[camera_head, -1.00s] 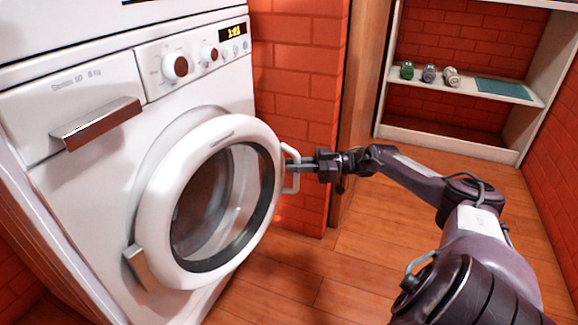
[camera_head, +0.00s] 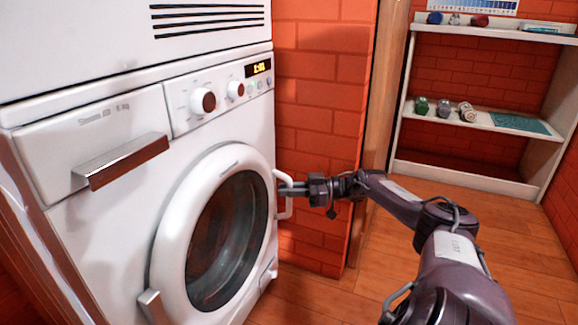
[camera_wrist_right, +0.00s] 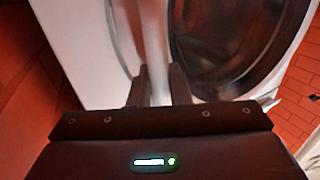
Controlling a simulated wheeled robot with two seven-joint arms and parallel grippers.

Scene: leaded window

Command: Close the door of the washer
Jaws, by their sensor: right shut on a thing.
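The white washer (camera_head: 110,150) stands at the left in the head view. Its round door (camera_head: 172,235) has a white ring and dark glass, and lies close to the washer's front; I cannot tell whether it is latched. A white loop handle (camera_head: 289,205) sticks out at the door's right edge. My right gripper (camera_head: 292,190) is shut on the handle, its fingers pointing left. In the right wrist view the fingers (camera_wrist_right: 157,85) sit either side of the pale handle bar (camera_wrist_right: 157,50), with the dark door glass to the right. My left gripper is not in view.
A red brick wall (camera_head: 320,100) stands right behind the washer's right side. A white shelf unit (camera_head: 470,120) with several small cans stands at the back right. The wooden floor (camera_head: 400,250) between is clear apart from my right arm.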

